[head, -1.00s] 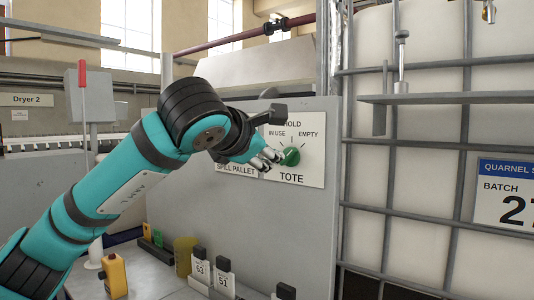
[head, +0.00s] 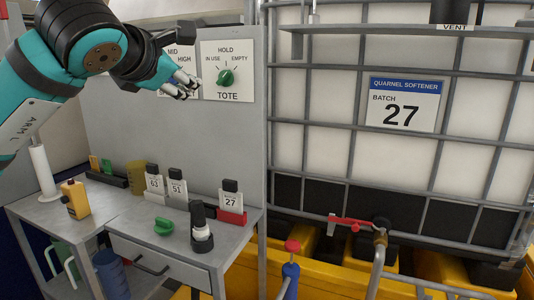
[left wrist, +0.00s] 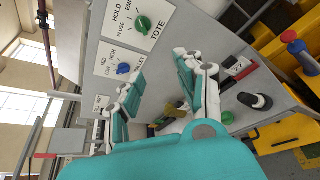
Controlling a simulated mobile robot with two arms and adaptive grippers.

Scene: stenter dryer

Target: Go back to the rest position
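My left arm reaches in from the upper left in the head view. Its gripper (head: 188,86) is just left of the green TOTE knob (head: 226,77), apart from it and empty. In the left wrist view the fingers of the left gripper (left wrist: 158,78) are spread apart with nothing between them. That view also shows the green knob (left wrist: 143,23) and a blue knob (left wrist: 123,69) on a LOW, MID, HIGH plate. The gripper partly covers this plate in the head view. My right gripper is in neither view.
Below the panel is a grey bench (head: 120,222) with tagged holders, a yellow bottle (head: 75,199), a green piece (head: 164,226) and a black-and-white device (head: 201,228). A caged white tote labelled batch 27 (head: 403,104) stands right. A red-topped handle (head: 292,246) rises in front.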

